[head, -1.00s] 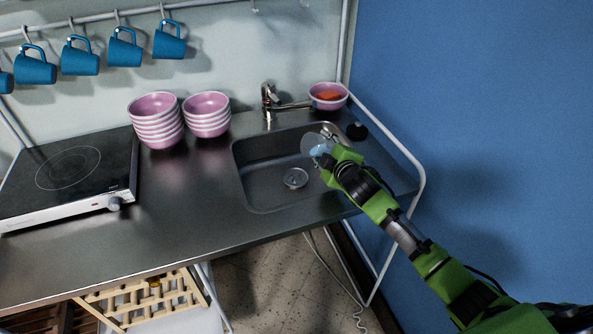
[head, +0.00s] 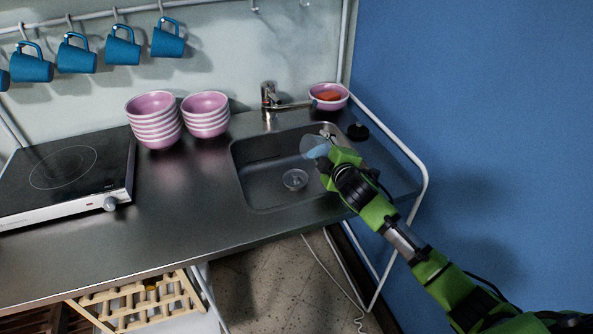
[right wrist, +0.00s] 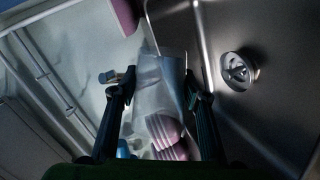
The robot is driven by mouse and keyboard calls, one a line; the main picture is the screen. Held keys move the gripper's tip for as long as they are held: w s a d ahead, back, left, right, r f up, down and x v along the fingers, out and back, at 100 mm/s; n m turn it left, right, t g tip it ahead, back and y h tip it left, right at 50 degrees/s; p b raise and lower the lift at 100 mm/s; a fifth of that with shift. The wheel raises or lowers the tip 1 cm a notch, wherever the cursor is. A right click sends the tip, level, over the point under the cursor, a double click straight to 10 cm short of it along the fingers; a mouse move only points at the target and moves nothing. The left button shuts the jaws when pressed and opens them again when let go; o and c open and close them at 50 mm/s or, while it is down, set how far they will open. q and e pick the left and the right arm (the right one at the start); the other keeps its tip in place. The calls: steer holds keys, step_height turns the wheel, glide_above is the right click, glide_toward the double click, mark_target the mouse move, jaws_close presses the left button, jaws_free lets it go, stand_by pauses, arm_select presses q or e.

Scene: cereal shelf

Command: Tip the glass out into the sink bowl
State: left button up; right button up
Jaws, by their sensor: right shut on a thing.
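A clear glass (head: 314,146) is held over the right part of the sink bowl (head: 262,180). It is see-through with a bluish tint and looks tipped over toward the left. My right gripper (head: 326,162) is shut on the glass. In the right wrist view the glass (right wrist: 152,88) stands between the two fingers of the gripper (right wrist: 158,92). I cannot tell whether any liquid is in it. The drain (head: 295,180) lies below and left of the glass; it also shows in the right wrist view (right wrist: 238,70). My left gripper is out of view.
A tap (head: 270,97) stands behind the sink. A pink bowl with an orange thing (head: 328,98) and a black object (head: 357,131) are near the sink's back right. Two stacks of pink bowls (head: 155,122) and a hotplate (head: 70,178) are left. A white rail (head: 412,170) edges the right.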

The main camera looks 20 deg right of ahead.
mark_target(321, 147)
steer(key=shift+a+r+n+t+h+b, duration=0.1)
steer(key=shift+r+n+t+h+b, duration=0.3)
steer(key=shift+b, duration=0.4)
steer(key=shift+s+a+r+n, duration=0.2)
steer(key=shift+a+r+n, duration=0.3)
steer(key=shift+a+n, duration=0.25)
stand_by(0.8)
steer(key=shift+a+r+n+t+h, duration=0.25)
steer(key=shift+r+n+t+h, duration=0.2)
steer(key=shift+n, duration=0.4)
stand_by(0.8)
